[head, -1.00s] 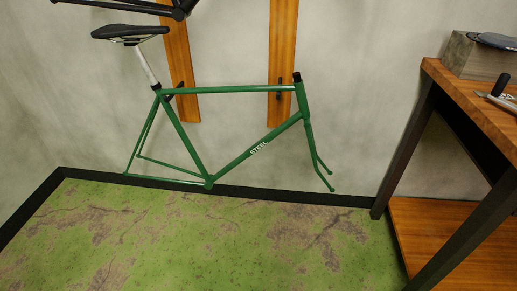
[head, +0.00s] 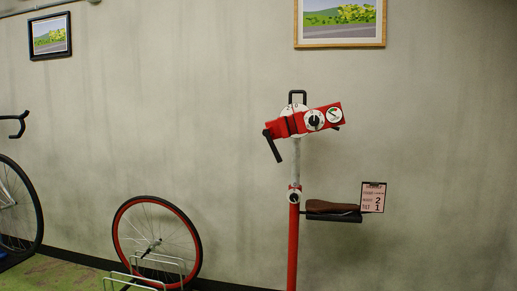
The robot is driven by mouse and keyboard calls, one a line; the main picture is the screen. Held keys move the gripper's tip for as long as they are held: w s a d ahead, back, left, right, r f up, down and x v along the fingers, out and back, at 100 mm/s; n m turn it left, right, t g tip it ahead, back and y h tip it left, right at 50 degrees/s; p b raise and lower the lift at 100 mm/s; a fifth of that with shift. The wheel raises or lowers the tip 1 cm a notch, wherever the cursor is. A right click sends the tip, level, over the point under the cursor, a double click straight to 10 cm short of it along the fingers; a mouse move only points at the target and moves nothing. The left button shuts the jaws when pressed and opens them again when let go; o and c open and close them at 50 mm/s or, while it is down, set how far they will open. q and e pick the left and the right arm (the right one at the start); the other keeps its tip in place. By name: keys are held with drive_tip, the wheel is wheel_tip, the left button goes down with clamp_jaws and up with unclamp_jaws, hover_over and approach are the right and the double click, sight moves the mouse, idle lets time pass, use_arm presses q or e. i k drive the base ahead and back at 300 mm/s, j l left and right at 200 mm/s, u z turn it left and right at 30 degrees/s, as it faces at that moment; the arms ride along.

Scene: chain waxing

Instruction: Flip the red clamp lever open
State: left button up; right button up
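A red repair stand (head: 293,245) stands upright right of the middle in the head view. Its red clamp head (head: 322,118) sits at the top, slightly tilted, with round white dials on it. A black lever (head: 273,146) hangs from the left end of the clamp head, pointing down and to the right. I cannot tell a separate red lever at this distance. Neither of my grippers is in view.
A clipboard card (head: 373,197) stands at the right end of the stand's dark tray (head: 333,216). A red-rimmed wheel (head: 157,243) sits in a wire rack (head: 148,279) left of the stand. A bicycle (head: 22,205) is cut off at the left edge. Green floor shows low left.

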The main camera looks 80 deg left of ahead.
sight(266, 132)
drive_tip(key=u, duration=2.65)
